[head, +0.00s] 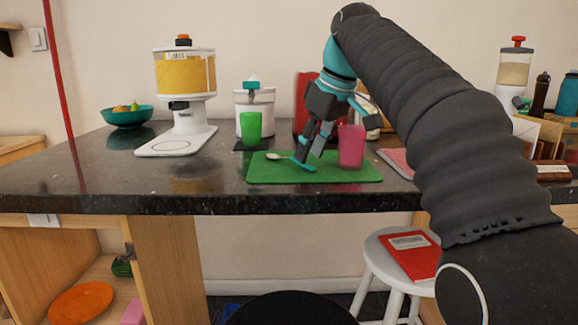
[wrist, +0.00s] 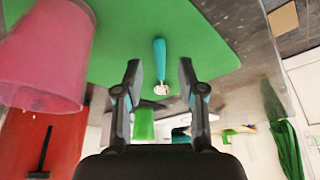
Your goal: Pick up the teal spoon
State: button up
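The teal spoon (head: 303,166) lies on the green mat (head: 345,174), its teal handle toward the front edge and its pale bowl toward the back left. In the wrist view the spoon (wrist: 159,62) shows between my fingertips, handle pointing away and bowl nearer my palm. My gripper (head: 311,154) points down over the mat close to the spoon. In the wrist view my gripper (wrist: 159,76) is open, one finger on each side of the spoon, with nothing held. Whether the fingertips touch the mat I cannot tell.
A pink cup (head: 351,146) stands on the mat just right of my gripper. A green cup (head: 250,128) stands behind the mat to the left, near a white canister (head: 247,98). A cereal dispenser (head: 185,90) stands farther left. The dark counter (head: 90,185) is clear at front left.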

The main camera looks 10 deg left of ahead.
jog(key=shift+x, duration=1.1)
grip_shut()
jog(key=shift+r, duration=0.1)
